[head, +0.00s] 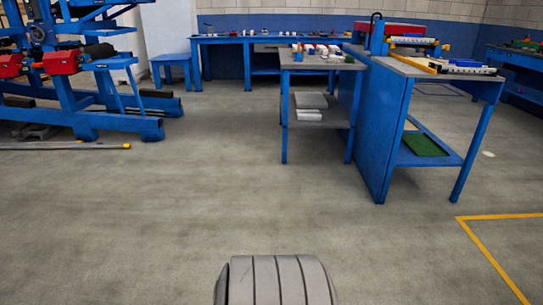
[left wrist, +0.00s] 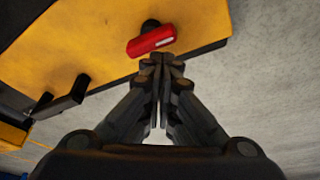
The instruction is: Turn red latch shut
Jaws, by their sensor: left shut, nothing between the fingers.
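The red latch (left wrist: 151,41) shows in the left wrist view as a short red bar with a pale mark, mounted by a round black knob on a yellow panel (left wrist: 105,58). It lies slightly tilted, its right end higher. My left gripper (left wrist: 161,58) is shut and empty, its dark fingertips just below the latch in the picture. I cannot tell whether the tips touch it. The latch and both grippers are not visible in the head view.
A black handle (left wrist: 62,101) stands on the panel left of the latch. In the head view, a blue workbench (head: 375,130) stands right of centre and a blue rack (head: 85,75) at left. The grey floor (head: 200,200) between them is clear.

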